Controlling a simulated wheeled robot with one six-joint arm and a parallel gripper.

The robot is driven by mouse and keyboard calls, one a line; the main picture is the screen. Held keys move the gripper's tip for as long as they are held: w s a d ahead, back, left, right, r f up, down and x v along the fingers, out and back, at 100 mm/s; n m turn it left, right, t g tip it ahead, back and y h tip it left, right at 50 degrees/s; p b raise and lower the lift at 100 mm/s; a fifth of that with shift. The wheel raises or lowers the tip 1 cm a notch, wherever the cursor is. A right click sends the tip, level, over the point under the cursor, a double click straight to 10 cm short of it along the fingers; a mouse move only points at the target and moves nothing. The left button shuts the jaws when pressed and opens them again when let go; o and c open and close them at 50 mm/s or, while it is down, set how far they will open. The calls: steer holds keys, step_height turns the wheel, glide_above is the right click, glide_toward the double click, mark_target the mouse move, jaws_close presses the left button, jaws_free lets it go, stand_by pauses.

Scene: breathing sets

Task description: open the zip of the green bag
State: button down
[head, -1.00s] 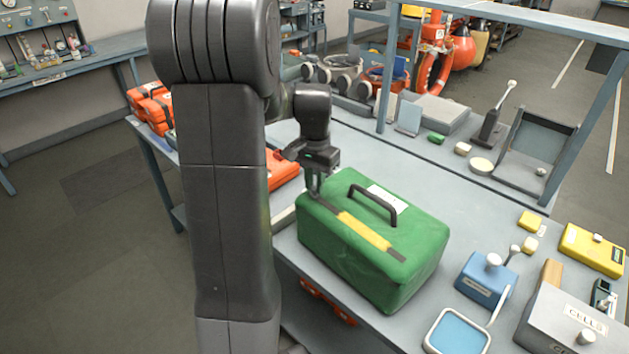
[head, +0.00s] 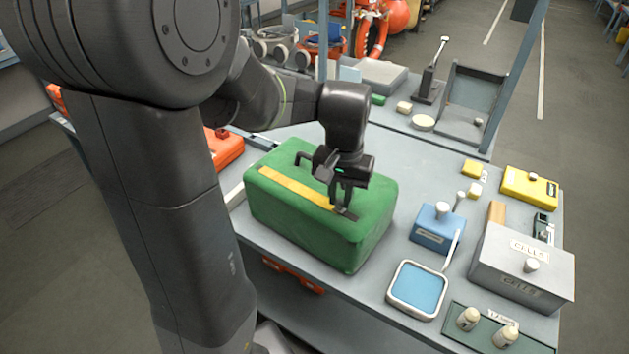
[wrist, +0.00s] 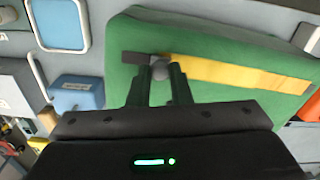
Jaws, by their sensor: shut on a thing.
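The green bag (head: 320,235) sits upright on the grey bench, with its dark handle (head: 300,158) partly hidden behind my gripper. A yellow strip (head: 290,185) runs along its top from the left end nearly to the right end, where a short dark piece (head: 347,215) follows. My gripper (head: 341,203) points down at the right end of the yellow strip. In the wrist view, my gripper (wrist: 160,75) is shut on the small grey zip pull (wrist: 161,66), between the yellow strip and the dark piece. The fingers partly hide the pull.
Right of the bag are a blue box (head: 437,228), a blue-topped tray (head: 418,287) and a grey box (head: 520,265). Yellow boxes (head: 530,187) stand farther right. An orange case (head: 225,148) lies behind the bag on the left. Bench space behind the bag's right side is clear.

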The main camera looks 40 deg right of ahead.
steer(key=shift+s+d, duration=0.25)
steer(key=shift+s, duration=0.45)
steer(key=shift+s+d, duration=0.25)
steer(key=shift+s, duration=0.45)
steer(key=shift+r, duration=0.1)
steer(key=c, duration=1.3)
jaws_free()
step_height(320, 180, up, 14)
steer(key=shift+b, duration=0.3)
